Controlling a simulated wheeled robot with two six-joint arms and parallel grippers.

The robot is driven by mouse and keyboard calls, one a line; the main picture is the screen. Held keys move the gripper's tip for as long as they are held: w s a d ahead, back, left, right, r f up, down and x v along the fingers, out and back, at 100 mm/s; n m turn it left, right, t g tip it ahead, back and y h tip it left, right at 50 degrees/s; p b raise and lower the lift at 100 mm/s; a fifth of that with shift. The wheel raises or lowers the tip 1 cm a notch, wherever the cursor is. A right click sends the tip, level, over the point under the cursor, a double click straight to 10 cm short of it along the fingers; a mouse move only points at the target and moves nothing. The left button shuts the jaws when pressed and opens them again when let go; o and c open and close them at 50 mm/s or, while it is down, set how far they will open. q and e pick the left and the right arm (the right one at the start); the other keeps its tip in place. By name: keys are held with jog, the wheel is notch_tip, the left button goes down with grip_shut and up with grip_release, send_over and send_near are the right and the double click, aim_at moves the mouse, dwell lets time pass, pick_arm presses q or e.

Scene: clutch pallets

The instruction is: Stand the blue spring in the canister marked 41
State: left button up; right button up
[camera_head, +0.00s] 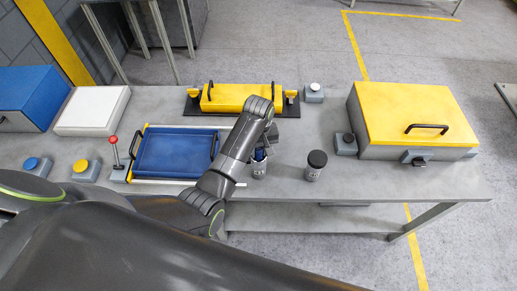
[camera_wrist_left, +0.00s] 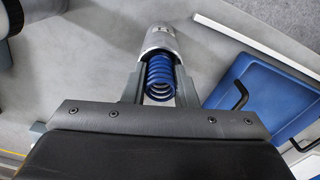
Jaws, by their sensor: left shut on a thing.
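The blue spring (camera_wrist_left: 159,76) is between the two fingers of my left gripper (camera_wrist_left: 160,88) in the wrist view. The gripper is shut on it. The spring's far end is at the mouth of a silver-grey canister (camera_wrist_left: 160,40) and looks partly inside it; how deep is hidden. In the head view my left gripper (camera_head: 262,148) is right above this canister (camera_head: 259,171), with a bit of the blue spring (camera_head: 259,155) showing at its mouth. The canister stands upright; its marking is too small to read surely. My right gripper is out of view.
A second canister (camera_head: 313,174) with a black lid stands to the right. A blue tray (camera_head: 175,152) lies to the left. A yellow block in a black holder (camera_head: 240,97) is behind. A yellow-topped case (camera_head: 415,115) stands at right. The front right tabletop is clear.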

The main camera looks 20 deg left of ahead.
pick_arm(q)
jog(key=shift+s+f, duration=0.25)
jog(key=o, duration=1)
jog(key=shift+f, duration=0.1)
jog(key=shift+o, duration=0.2)
jog(key=shift+s, duration=0.1)
